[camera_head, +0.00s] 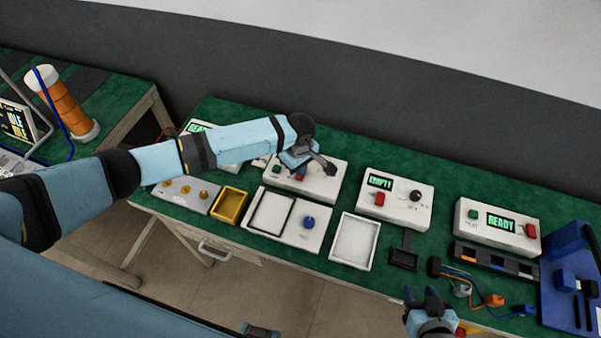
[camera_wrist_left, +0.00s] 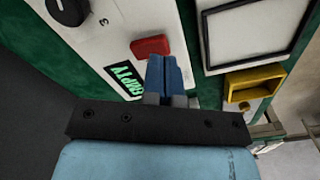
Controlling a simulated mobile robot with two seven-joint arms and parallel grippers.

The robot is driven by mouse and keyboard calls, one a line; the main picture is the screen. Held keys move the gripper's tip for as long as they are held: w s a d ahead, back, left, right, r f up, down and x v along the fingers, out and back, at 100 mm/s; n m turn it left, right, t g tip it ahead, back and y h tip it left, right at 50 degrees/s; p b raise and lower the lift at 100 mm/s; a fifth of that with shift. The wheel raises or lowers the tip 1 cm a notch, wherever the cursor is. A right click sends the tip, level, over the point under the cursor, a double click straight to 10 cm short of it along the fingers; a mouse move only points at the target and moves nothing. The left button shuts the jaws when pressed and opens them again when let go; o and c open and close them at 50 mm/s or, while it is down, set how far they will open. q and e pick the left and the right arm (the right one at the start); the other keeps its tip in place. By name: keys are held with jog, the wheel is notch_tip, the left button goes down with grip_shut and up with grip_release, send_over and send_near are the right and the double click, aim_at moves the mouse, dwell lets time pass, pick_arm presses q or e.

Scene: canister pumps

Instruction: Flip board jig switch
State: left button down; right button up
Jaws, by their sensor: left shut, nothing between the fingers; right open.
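My left gripper (camera_head: 300,176) is shut and empty, over a white control box (camera_head: 318,190) in the middle of the bench. In the left wrist view its blue fingertips (camera_wrist_left: 166,68) are close to a red button (camera_wrist_left: 150,46); whether they touch it I cannot tell. That box also has a black knob (camera_wrist_left: 68,10) and a green display (camera_wrist_left: 124,80). In front stands a white plate with a black frame and a blue knob (camera_head: 308,222). No label reading board jig is legible. My right gripper (camera_head: 428,302) is open at the bench's front edge.
A yellow tray (camera_head: 229,205) and a white tray (camera_head: 355,240) flank the framed plate. Right of my left gripper stand boxes reading EMPTY (camera_head: 395,200) and READY (camera_head: 497,227). Cables (camera_head: 470,292) and a blue fixture (camera_head: 575,285) are at the right.

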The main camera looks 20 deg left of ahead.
pick_arm(q)
jog(key=shift+f+b, duration=0.4)
jog(key=shift+f, duration=0.95)
pick_arm(e)
jog(key=shift+f, duration=0.4)
pick_arm(q)
notch_tip(320, 180, up, 2)
jog(key=p, duration=0.2)
jog(key=shift+p, duration=0.4)
notch_tip(320, 180, up, 3)
jog(key=p, duration=0.3)
jog(key=shift+r, duration=0.65)
jog(key=shift+r+p, duration=0.35)
pick_arm(e)
jog(key=shift+m, duration=0.4)
jog(key=r, duration=0.5)
jog(key=shift+s+d, duration=0.15)
jog(key=shift+d, duration=0.15)
